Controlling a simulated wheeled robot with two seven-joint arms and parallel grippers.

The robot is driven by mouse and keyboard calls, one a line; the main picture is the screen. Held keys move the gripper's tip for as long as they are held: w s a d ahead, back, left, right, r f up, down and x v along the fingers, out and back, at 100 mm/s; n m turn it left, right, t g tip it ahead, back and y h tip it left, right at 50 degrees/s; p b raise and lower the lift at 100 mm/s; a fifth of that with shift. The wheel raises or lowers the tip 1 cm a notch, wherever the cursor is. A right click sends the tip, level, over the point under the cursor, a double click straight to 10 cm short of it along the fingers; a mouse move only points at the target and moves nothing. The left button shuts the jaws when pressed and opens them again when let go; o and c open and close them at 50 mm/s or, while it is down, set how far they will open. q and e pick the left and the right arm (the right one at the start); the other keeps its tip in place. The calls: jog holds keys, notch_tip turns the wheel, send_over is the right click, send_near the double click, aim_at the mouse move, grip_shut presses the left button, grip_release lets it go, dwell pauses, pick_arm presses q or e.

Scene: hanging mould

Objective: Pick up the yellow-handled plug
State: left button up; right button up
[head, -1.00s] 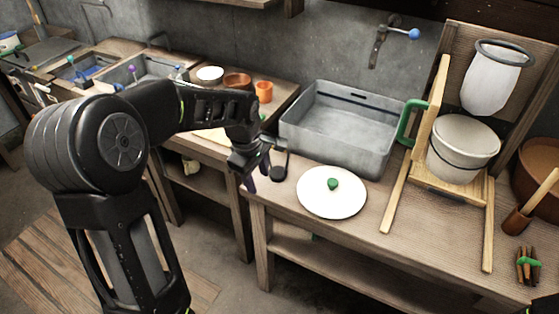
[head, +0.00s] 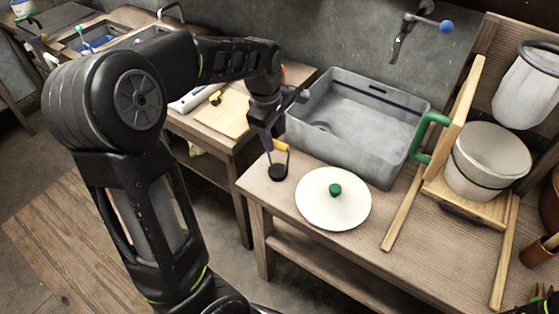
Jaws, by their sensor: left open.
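The yellow-handled plug stands on the wooden counter near its left end, left of the white lid. Its black round base (head: 278,172) and yellow handle (head: 281,146) show, with thin dark uprights between them. My left gripper (head: 273,142) is open, pointing down at the plug's handle from the left. One finger shows just left of the handle; the other is partly hidden, so I cannot tell whether the fingers touch it. My right gripper is not clearly in view.
A grey basin (head: 350,120) stands behind the plug. A white lid with a green knob (head: 334,200) lies right of it. A wooden frame with a green handle (head: 428,135) and a white bucket (head: 487,158) stand further right. The counter's left edge is close to the plug.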

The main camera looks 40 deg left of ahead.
pick_arm(q)
jog(key=shift+w+f, duration=0.15)
jog(key=shift+f, duration=0.55)
jog(key=shift+w+f, duration=0.15)
jog(key=shift+f, duration=0.5)
jog(key=p, duration=0.1)
send_over(278, 168)
jog(key=shift+f, duration=2.55)
grip_shut()
